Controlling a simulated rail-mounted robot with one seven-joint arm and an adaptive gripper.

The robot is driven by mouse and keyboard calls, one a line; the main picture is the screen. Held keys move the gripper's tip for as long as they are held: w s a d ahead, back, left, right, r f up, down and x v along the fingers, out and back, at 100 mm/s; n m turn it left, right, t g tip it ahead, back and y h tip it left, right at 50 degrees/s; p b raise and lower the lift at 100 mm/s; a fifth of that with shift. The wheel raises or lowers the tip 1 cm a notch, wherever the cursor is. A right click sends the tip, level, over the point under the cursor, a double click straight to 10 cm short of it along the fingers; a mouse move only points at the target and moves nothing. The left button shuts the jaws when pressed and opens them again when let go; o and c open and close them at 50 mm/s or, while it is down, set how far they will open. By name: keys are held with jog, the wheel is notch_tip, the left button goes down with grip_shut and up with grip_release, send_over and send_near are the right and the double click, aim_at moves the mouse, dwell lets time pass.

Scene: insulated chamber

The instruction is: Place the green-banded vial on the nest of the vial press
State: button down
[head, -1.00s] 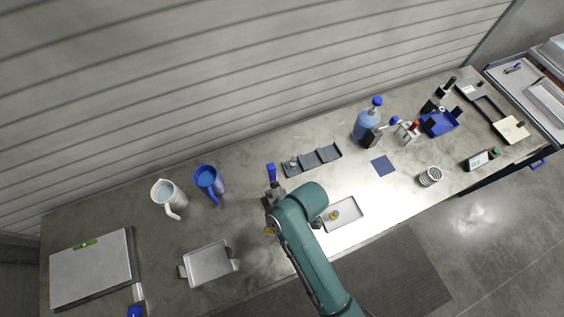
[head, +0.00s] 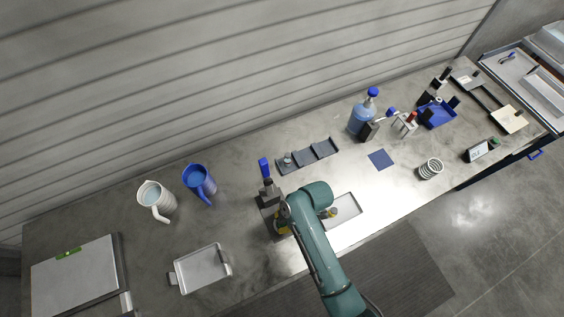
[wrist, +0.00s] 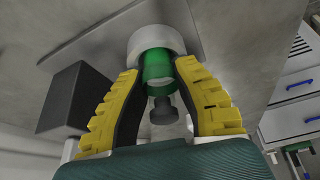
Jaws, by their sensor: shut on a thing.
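My gripper's yellow fingers (wrist: 160,105) are shut on the green-banded vial (wrist: 157,68) in the wrist view. The vial's far end meets a pale round nest (wrist: 142,42) on a flat grey plate; I cannot tell whether it is fully seated. A dark knob-shaped part (wrist: 163,110) shows between the fingers. In the head view, the vial press (head: 267,193) with its blue handle (head: 264,167) stands left of my arm. My gripper (head: 283,226) is low beside the press, mostly hidden by my arm, and the vial is not discernible there.
A shallow tray (head: 354,219) with a small yellowish item (head: 332,212) lies right of my arm. A dark sectioned rack (head: 308,157) is behind. A metal tray (head: 202,270) and a blue jug (head: 199,181) stand left. Bench between the press and the metal tray is clear.

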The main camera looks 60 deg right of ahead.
jog(key=shift+f, duration=0.1)
jog(key=c, duration=0.9)
grip_release()
jog(key=p+v, duration=0.1)
jog(key=v, duration=1.1)
